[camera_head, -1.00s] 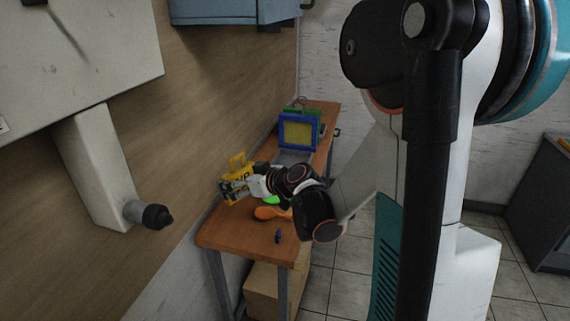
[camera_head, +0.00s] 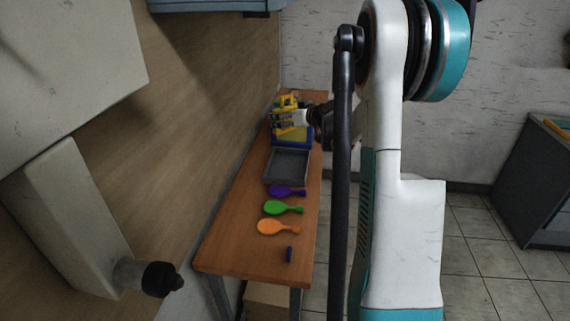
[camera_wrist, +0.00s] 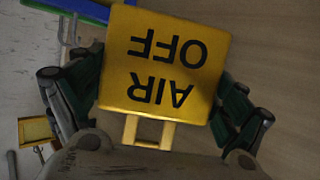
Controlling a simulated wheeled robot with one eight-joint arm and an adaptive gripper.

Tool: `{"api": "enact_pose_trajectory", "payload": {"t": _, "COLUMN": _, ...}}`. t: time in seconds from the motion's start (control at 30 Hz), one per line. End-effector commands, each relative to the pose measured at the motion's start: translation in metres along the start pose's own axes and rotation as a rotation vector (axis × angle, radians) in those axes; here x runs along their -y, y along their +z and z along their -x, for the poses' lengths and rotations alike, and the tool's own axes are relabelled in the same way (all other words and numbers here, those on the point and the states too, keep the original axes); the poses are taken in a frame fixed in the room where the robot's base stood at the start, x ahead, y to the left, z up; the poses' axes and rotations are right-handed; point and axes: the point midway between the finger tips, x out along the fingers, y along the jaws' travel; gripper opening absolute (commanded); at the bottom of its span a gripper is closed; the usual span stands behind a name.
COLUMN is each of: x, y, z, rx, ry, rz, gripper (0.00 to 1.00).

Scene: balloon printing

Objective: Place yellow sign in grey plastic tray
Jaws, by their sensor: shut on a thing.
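The yellow sign (camera_wrist: 165,62) fills the middle of the wrist view, its black "AIR OFF" lettering upside down. My gripper (camera_wrist: 155,100) is shut on it, with a dark green finger at each side. In the head view the sign (camera_head: 284,101) and my gripper (camera_head: 287,117) are over the far part of the table, beyond the tray. The grey plastic tray (camera_head: 265,168) lies on the table and looks empty. The exact height of the sign above the table is hard to tell.
Purple (camera_head: 284,191), green (camera_head: 279,208) and orange (camera_head: 273,227) balloons lie in front of the tray on the wooden table (camera_head: 237,235). A small blue piece (camera_head: 289,254) lies near the front edge. A blue-framed yellow screen (camera_head: 296,140) stands behind the tray, partly hidden.

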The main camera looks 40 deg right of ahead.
Motion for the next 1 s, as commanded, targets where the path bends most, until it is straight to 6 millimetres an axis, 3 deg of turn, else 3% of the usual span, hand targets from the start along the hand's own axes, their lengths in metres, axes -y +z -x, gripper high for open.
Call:
{"api": "enact_pose_trajectory", "payload": {"t": 0.1, "x": 0.0, "y": 0.03, "z": -0.012, "rx": 0.0, "ry": 0.0, "rz": 0.0, "gripper": 0.67}}
{"api": "enact_pose_trajectory", "payload": {"t": 0.5, "x": 0.001, "y": 0.116, "z": -0.045, "rx": 0.0, "ry": -0.001, "rz": 0.0, "gripper": 0.67}}
{"api": "enact_pose_trajectory", "payload": {"t": 0.83, "x": 0.001, "y": 0.139, "z": -0.054, "rx": 0.0, "ry": -0.001, "rz": 0.0, "gripper": 0.67}}
{"api": "enact_pose_trajectory", "payload": {"t": 1.0, "x": 0.001, "y": 0.163, "z": -0.063, "rx": 0.0, "ry": -0.001, "rz": 0.0, "gripper": 0.67}}
